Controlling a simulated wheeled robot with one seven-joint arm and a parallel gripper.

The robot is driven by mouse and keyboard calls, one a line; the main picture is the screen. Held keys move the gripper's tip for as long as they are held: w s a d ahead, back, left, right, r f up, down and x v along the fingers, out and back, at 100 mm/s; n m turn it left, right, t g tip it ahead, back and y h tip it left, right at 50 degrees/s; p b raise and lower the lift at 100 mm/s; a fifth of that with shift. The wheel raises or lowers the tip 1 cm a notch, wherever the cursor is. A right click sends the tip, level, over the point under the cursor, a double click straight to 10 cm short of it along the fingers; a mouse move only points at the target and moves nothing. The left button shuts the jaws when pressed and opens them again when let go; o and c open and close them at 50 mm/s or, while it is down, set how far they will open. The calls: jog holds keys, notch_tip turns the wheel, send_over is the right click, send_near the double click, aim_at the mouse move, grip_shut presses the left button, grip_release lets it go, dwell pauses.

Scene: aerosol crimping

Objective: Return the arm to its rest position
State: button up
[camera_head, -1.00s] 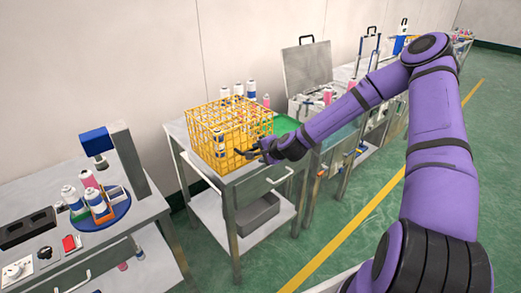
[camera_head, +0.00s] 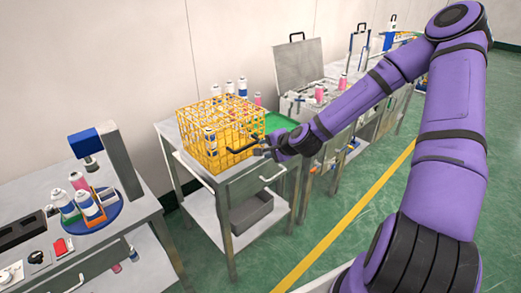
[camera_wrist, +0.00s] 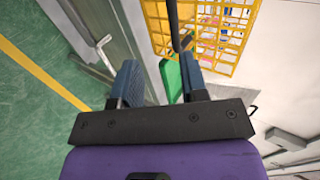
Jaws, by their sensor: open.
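My purple arm (camera_head: 445,150) reaches from the lower right over to the middle cart. My gripper (camera_head: 262,150) is at the cart's right front side, close to the front right of the yellow wire basket (camera_head: 220,135). In the wrist view my gripper (camera_wrist: 165,78) shows two blue-grey fingers spread apart with nothing between them. A black handle-like bar (camera_wrist: 173,20) and the basket's yellow mesh (camera_wrist: 215,35) lie beyond the fingers, apart from them as far as I can tell.
The basket holds several spray cans on the grey cart (camera_head: 190,175). A green tray (camera_head: 280,122) lies right of it. The left table (camera_head: 140,205) bears a crimping stand (camera_head: 120,160) and a blue turntable (camera_head: 95,222) with cans. Green floor (camera_head: 330,215) with a yellow line is clear.

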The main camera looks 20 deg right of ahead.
jog(key=shift+v, duration=0.85)
jog(key=s+a+r+n+g+h, duration=0.1)
jog(key=s+r+n, duration=0.6)
jog(key=s+r, duration=0.8)
jog(key=s+a+r+n+g+h, duration=0.2)
jog(key=s+r+n+g, duration=0.2)
jog(key=s+r, duration=1.1)
jog(key=s+n, duration=0.1)
jog(key=n, duration=0.2)
jog(key=shift+s+a+r, duration=0.2)
jog(key=shift+s, duration=0.2)
